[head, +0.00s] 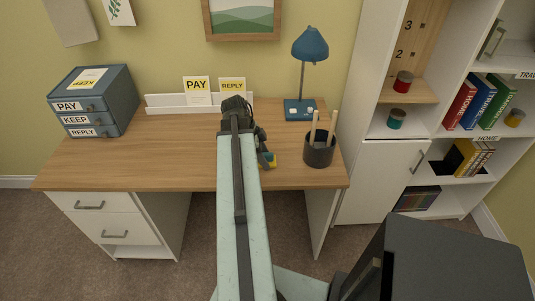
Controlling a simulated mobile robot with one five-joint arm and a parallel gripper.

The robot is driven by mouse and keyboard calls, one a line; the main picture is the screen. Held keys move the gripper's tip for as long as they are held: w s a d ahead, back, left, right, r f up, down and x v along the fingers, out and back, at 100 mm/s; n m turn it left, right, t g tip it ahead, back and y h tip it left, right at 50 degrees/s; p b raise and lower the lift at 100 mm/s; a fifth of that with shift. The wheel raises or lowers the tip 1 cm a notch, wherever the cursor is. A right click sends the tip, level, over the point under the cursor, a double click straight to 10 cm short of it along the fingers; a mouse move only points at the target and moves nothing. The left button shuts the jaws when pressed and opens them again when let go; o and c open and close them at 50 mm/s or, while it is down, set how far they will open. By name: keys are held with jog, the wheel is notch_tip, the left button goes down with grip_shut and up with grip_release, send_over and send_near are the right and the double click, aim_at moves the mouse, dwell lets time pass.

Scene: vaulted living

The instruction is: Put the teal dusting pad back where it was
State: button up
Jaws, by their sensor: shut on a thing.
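My arm reaches forward over the wooden desk (180,165). My gripper (264,152) is low over the desk's right half, left of the dark pen cup. It is shut on the teal dusting pad (265,159), of which only a small teal patch shows at the jaws. A bit of yellow shows just beside the pad. My arm hides most of the jaws and part of the pad. I cannot tell whether the pad touches the desktop.
The pen cup (319,149) stands close to the right of my gripper, with a blue lamp (300,109) behind it. A white letter rack (170,104) is at the back. A labelled drawer box (97,98) stands at the left. The desktop's left front is clear. White shelving (350,200) stands at the right.

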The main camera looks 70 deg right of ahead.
jog(key=o, duration=1.2)
jog(key=shift+r+p, duration=0.3)
jog(key=shift+r, duration=0.1)
jog(key=p+v, duration=1)
jog(key=v, duration=0.1)
jog(key=shift+w, duration=0.3)
jog(key=shift+r, duration=0.15)
